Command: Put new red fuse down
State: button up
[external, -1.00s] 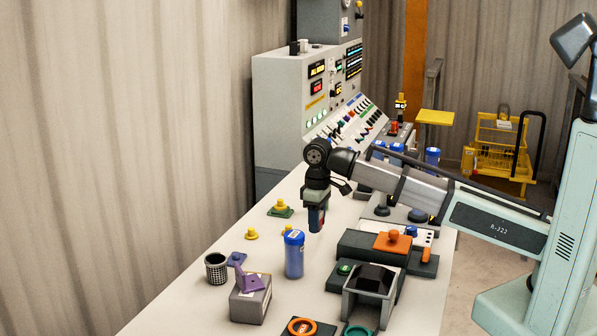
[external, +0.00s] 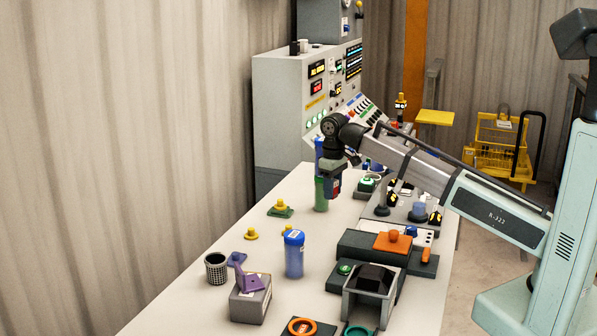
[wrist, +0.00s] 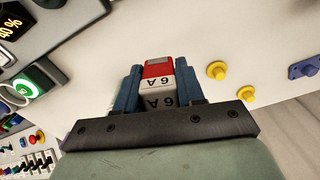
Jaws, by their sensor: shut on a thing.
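My gripper (external: 332,192) is shut on the red fuse (external: 336,184), raised above the table in the external view. In the wrist view the fuse (wrist: 157,68) is red at its end and white below, marked "6A". It sits between the two blue fingers of my gripper (wrist: 158,82). Its lower part is hidden by the gripper body.
A blue and green cylinder (external: 320,195) stands close behind my gripper. A blue canister (external: 294,255), yellow knobs (external: 251,234) and a purple-topped grey box (external: 250,298) are nearer. Dark fixtures (external: 362,245) line the right.

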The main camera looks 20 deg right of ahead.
jog(key=w+d+m, duration=0.2)
jog(key=w+d, duration=0.5)
jog(key=d, duration=0.2)
jog(key=n, duration=0.5)
send_near(346, 178)
jog(key=shift+w+f, duration=0.15)
jog(key=shift+f, duration=3.05)
jog(key=shift+f, duration=0.1)
jog(key=o, duration=1.1)
jog(key=shift+c, duration=0.2)
notch_tip(346, 178, up, 12)
